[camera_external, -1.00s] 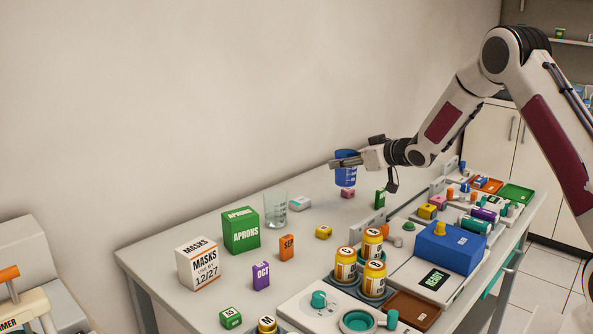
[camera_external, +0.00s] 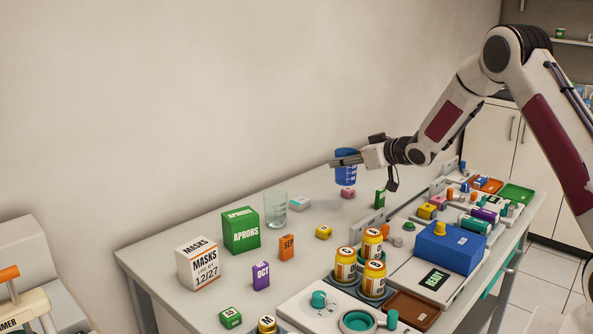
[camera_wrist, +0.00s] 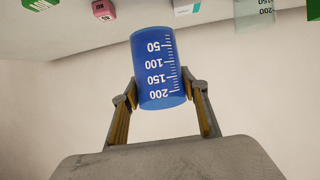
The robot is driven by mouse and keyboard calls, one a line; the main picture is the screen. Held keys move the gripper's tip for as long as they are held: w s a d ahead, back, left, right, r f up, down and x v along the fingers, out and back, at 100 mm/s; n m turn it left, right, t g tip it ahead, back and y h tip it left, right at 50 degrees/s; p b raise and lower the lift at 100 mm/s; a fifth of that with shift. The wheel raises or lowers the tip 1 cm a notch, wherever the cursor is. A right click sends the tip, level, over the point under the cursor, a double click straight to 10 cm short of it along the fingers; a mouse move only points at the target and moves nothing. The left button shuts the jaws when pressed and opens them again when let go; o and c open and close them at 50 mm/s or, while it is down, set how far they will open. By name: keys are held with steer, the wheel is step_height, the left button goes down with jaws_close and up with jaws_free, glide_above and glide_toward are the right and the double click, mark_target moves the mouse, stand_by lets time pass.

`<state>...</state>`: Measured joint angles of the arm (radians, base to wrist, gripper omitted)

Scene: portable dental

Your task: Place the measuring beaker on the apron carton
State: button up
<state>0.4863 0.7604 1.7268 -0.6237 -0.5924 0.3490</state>
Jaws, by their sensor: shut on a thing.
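My gripper (camera_external: 347,161) is shut on a blue measuring beaker (camera_external: 346,176) with white graduations, holding it above the back of the table. In the wrist view the blue beaker (camera_wrist: 160,65) sits between the two fingers (camera_wrist: 160,90), its numbers upside down. The green apron carton (camera_external: 242,233), marked APRONS, stands on the table to the left of my gripper, with a clear top face. A second, clear graduated beaker (camera_external: 275,210) stands beside the carton's right side, and part of it shows in the wrist view (camera_wrist: 255,12).
A white masks box (camera_external: 198,265) stands left of the carton. A pink block (camera_external: 348,193) is below the held beaker. Yellow jars (camera_external: 373,275) and a blue box (camera_external: 448,248) stand nearer the front.

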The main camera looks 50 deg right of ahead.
steer(key=shift+w+a, duration=0.25)
steer(key=shift+a, duration=0.3)
steer(key=w+a+r+n+y, duration=0.1)
steer(key=w+a+r, duration=0.1)
steer(key=a, duration=0.8)
steer(key=w+a+r+n+y, duration=0.2)
steer(key=w+a+r, duration=0.1)
steer(key=a, duration=0.7)
steer(key=w+a+r+n+y, duration=0.1)
steer(key=a+r, duration=0.4)
steer(key=a, duration=0.6)
steer(key=shift+w+y, duration=0.6)
steer(key=shift+w, duration=0.2)
steer(key=shift+f, duration=0.1)
steer(key=shift+f, duration=0.1)
step_height(320, 180, down, 6)
